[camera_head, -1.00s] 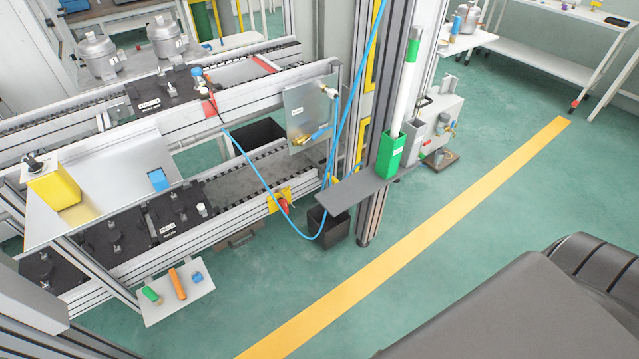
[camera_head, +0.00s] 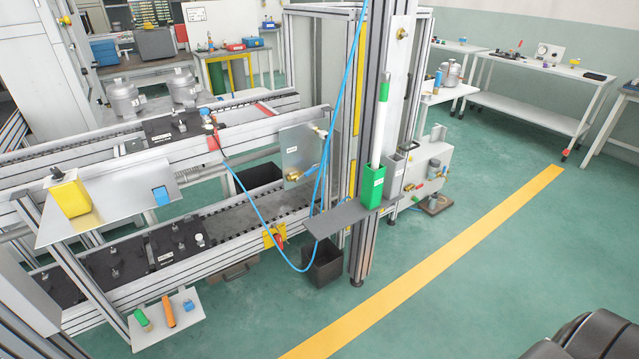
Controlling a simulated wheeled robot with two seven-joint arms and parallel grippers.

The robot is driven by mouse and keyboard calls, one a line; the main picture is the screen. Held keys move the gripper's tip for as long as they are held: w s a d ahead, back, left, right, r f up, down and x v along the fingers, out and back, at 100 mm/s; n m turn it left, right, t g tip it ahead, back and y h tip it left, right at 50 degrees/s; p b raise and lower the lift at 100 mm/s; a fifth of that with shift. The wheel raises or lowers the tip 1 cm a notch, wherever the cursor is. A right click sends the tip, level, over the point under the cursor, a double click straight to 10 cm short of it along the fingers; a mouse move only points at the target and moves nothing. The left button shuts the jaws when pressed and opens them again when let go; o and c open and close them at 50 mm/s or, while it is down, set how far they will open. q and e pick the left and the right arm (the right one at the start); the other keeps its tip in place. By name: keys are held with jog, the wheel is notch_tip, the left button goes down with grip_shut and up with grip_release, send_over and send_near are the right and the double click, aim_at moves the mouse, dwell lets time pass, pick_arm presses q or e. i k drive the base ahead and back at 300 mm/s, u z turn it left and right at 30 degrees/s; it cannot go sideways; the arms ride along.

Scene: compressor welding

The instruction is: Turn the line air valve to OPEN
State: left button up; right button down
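A small metal panel (camera_head: 297,146) with a label is fixed upright on the conveyor frame, left of the tall post. A blue air hose (camera_head: 258,217) loops down near the panel. Neither of my grippers is in view.
A shelf (camera_head: 340,217) with a green holder (camera_head: 373,186) juts out beside the post. A black bin (camera_head: 324,265) stands below. A small tray (camera_head: 185,325) holds coloured items. The green floor (camera_head: 500,260) right of the yellow line (camera_head: 440,250) is mostly clear.

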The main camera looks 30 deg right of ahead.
aim_at(313, 170)
jog(key=z, duration=0.8)
jog(key=i, duration=1)
jog(key=u, duration=0.55)
jog(key=i, duration=0.7)
jog(key=u, duration=0.55)
